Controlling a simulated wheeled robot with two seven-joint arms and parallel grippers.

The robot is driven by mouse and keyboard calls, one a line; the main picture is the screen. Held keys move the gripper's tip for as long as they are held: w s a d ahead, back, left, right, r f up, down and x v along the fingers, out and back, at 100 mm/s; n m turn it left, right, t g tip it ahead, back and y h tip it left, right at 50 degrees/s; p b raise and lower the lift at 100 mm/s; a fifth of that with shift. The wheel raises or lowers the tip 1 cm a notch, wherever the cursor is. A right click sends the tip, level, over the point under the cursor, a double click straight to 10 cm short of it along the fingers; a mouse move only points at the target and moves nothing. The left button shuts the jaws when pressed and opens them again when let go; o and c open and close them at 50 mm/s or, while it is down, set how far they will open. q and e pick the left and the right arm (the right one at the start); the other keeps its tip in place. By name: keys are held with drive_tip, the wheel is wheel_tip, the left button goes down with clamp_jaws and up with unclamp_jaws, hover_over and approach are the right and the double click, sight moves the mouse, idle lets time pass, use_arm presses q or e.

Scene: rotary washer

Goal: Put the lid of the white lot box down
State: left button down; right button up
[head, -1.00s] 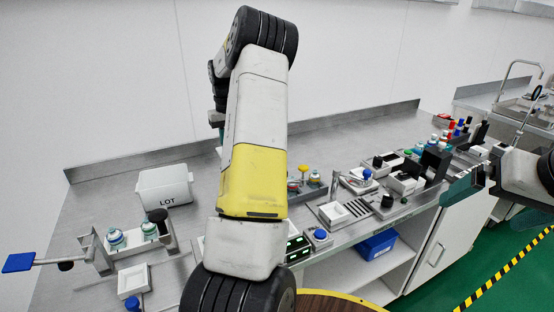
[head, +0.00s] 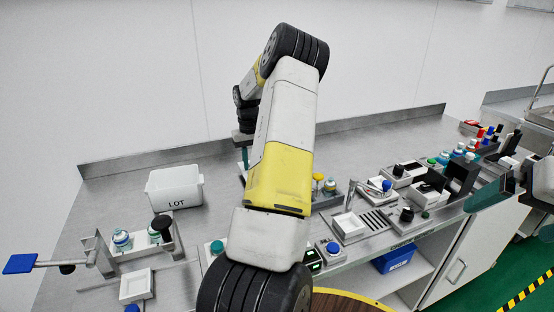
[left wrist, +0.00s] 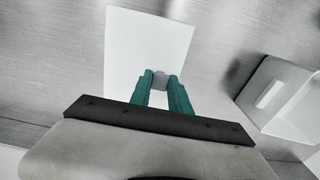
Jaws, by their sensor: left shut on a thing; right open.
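The white lot box (head: 172,191) stands open on the bench at the left in the head view, its LOT label facing me. It also shows at the right edge of the left wrist view (left wrist: 290,112). The white lid (left wrist: 147,38) is a flat plate beside the box in the left wrist view. My left gripper (left wrist: 161,82) is shut on the lid's small grey knob. I cannot tell whether the lid touches the bench. In the head view my left arm hides the lid. My right gripper (head: 501,188) is open and empty at the right bench edge.
A rack with vials (head: 137,242) and a blue paddle (head: 20,263) are at the front left. Several devices and small trays (head: 350,226) fill the right of the bench. A blue bin (head: 393,259) sits on the shelf below. Bare bench lies around the lot box.

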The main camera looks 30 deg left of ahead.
use_arm(q)
drive_tip(key=shift+f, duration=0.7)
drive_tip(key=shift+f, duration=0.1)
drive_tip(key=c, duration=1.2)
unclamp_jaws()
drive_tip(key=shift+c, duration=0.2)
